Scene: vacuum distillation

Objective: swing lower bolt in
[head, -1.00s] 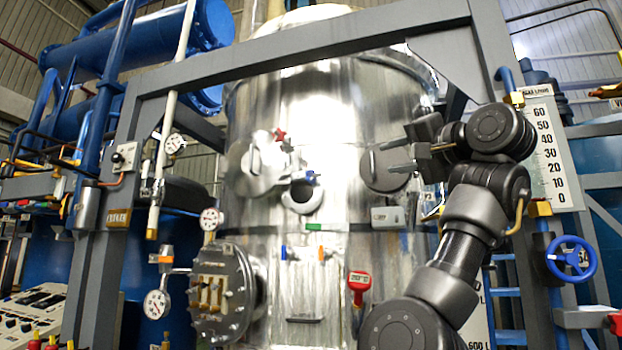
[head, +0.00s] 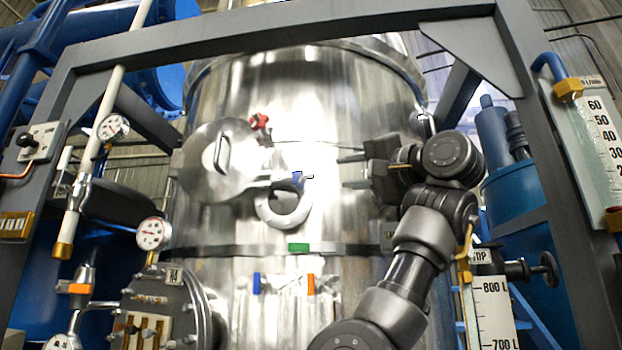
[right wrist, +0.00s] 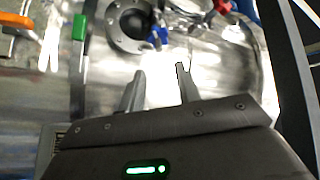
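The steel vessel (head: 330,110) fills the middle of the head view. Its round lid (head: 205,175) with a bar handle is swung out to the left of a short round port (head: 284,210). A bolt with a blue end (head: 298,179) sits at the port's upper edge, and a red knob (head: 260,121) is higher up. My right gripper (head: 342,172) is open and empty, right of the blue end and apart from it. In the right wrist view, the open fingers (right wrist: 158,80) point toward the port (right wrist: 128,22) and blue end (right wrist: 158,36). My left gripper is out of view.
A grey frame (head: 300,35) arches over the vessel. A green tag (head: 298,247) is on the band below the port. A pressure gauge (head: 152,233) and a bolted flange (head: 165,310) stand at lower left. Space between gripper and port is clear.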

